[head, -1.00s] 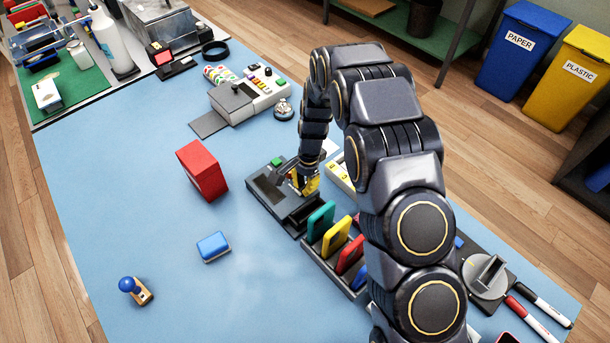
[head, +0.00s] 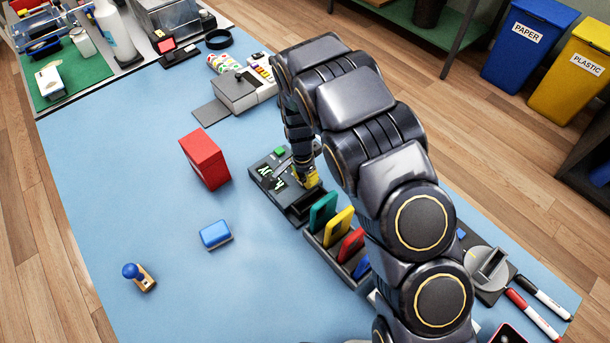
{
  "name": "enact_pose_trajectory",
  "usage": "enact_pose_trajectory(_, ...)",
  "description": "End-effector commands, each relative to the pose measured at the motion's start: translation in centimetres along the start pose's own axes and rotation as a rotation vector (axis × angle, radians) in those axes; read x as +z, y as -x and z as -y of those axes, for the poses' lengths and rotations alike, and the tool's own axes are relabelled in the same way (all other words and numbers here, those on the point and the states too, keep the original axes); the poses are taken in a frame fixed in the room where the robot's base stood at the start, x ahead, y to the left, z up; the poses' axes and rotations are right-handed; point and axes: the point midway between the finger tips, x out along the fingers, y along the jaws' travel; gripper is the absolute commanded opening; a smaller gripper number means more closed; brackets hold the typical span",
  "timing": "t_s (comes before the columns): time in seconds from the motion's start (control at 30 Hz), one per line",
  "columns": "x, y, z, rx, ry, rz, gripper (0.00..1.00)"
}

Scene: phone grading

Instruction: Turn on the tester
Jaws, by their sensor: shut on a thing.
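The tester (head: 262,180) is a dark grey box in the middle of the blue table. A green button (head: 280,151) sits at its far end, and bright green marks show on its dark top. My gripper (head: 306,176) points down at the tester's right side, shut on a small yellow part (head: 312,181) there. The arm and fingers hide much of this part, so I cannot tell its full shape or how it joins the tester.
A rack holds teal (head: 323,212), yellow and red slabs just in front of the tester. A red box (head: 205,160) stands to its left, with a blue block (head: 215,234) and a blue-knobbed stamp (head: 138,276) nearer. The left table is mostly clear.

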Motion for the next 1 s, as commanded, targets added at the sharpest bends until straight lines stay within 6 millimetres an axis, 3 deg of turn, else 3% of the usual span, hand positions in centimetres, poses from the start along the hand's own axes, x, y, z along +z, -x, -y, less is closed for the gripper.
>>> enact_pose_trajectory(0.5,-1.6,-0.1,-0.4,0.008,-0.002,0.003,0.0)
enact_pose_trajectory(0.8,-1.6,-0.1,-0.3,0.008,-0.001,0.004,0.0)
enact_pose_trajectory(1.0,-2.0,1.6,-0.2,0.004,-0.002,0.001,0.0)
